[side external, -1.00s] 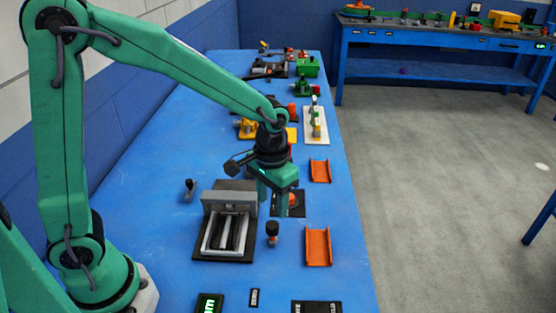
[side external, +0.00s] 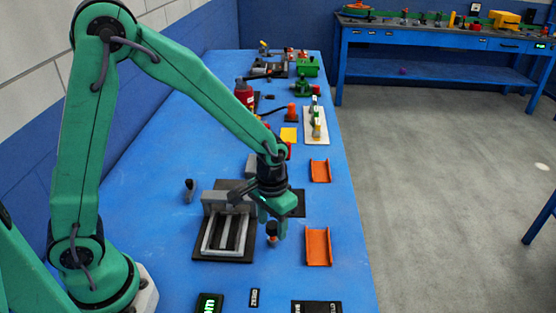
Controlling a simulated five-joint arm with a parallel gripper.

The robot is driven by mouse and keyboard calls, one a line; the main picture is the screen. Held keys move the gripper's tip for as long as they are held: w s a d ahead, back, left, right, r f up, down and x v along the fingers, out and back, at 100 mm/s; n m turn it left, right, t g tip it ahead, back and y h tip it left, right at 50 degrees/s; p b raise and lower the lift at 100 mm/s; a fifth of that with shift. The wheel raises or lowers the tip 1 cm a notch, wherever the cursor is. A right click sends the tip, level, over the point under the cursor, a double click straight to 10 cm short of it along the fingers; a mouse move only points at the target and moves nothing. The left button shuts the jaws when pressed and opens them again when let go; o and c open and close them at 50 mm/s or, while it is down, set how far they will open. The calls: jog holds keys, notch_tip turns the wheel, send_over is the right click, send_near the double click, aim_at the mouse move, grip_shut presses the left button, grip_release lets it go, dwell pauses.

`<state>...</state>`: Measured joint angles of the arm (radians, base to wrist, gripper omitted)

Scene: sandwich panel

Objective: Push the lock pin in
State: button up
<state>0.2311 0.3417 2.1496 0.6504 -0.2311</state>
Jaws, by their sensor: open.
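A small upright pin with a dark knob (side external: 271,239) stands on the blue table just right of a grey fixture. I cannot tell for certain that it is the lock pin. The fixture, a grey frame (side external: 207,240) with bars inside on a dark base plate, has a raised grey block at its back. A second dark-knobbed piece (side external: 189,190) stands to the left of the fixture. My gripper (side external: 272,222) is open and points down at the right pin, with its fingers around or just above the knob. The fingers partly hide the knob, and contact cannot be made out.
Orange channel-shaped trays (side external: 318,247) (side external: 320,171) lie to the right. Labels and a small display (side external: 208,304) sit at the front. A red bottle (side external: 244,93) and several other fixtures stand farther back. The table's right edge is close by.

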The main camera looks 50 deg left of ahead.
aim_at(272, 225)
grip_shut()
jog(key=shift+f, duration=1.25)
grip_release()
jog(key=shift+r, duration=0.15)
jog(key=shift+r, duration=3.75)
